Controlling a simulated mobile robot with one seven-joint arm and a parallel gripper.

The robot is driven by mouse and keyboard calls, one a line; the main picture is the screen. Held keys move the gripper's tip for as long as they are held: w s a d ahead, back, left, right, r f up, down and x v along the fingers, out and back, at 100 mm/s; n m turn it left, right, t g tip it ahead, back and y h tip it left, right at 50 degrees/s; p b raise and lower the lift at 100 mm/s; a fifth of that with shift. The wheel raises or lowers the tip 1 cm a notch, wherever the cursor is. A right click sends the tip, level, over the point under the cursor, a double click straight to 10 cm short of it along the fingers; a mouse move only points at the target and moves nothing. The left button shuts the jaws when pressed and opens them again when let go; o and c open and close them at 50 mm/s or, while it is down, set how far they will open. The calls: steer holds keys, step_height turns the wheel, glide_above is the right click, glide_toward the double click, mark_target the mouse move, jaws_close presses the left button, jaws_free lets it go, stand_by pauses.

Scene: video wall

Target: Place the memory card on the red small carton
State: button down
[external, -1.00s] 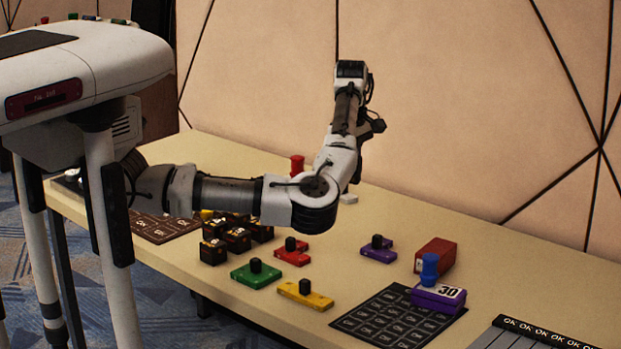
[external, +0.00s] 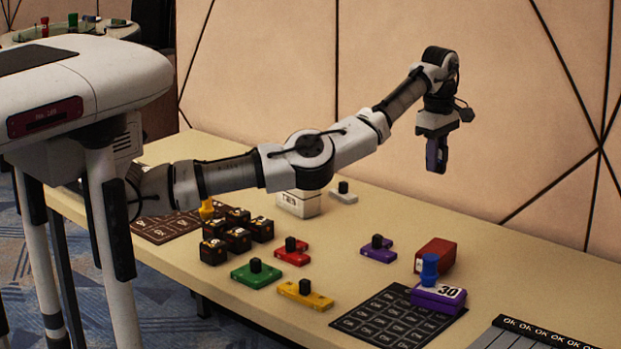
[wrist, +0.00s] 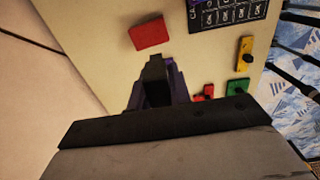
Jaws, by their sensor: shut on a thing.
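The red small carton (external: 436,255) lies on the table behind the purple box. It also shows in the wrist view (wrist: 149,34), just beyond my gripper. My gripper (external: 437,166) is high above the table, pointing down, to the upper left of the carton in the external view. It is shut on a dark, narrow piece (wrist: 156,72), which I take to be the memory card; its face and label cannot be read. The held piece is apart from the carton. Purple shows beside it in the wrist view, partly hidden by my gripper.
A purple box (external: 438,298) with a blue knob stands on a black OK sheet (external: 375,318) beside the carton. Purple (external: 378,249), red (external: 291,251), yellow (external: 305,294) and green (external: 255,273) knobbed pieces lie leftward. A white box (external: 298,204) stands farther back.

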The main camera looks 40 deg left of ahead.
step_height(320, 180, down, 19)
steer(key=shift+f+p, duration=0.1)
steer(key=shift+p, duration=0.7)
steer(key=shift+f, duration=0.1)
steer(key=c, duration=1.3)
jaws_free()
step_height(320, 180, up, 12)
steer(key=b, duration=0.2)
steer(key=shift+r, duration=0.2)
steer(key=shift+a, duration=0.1)
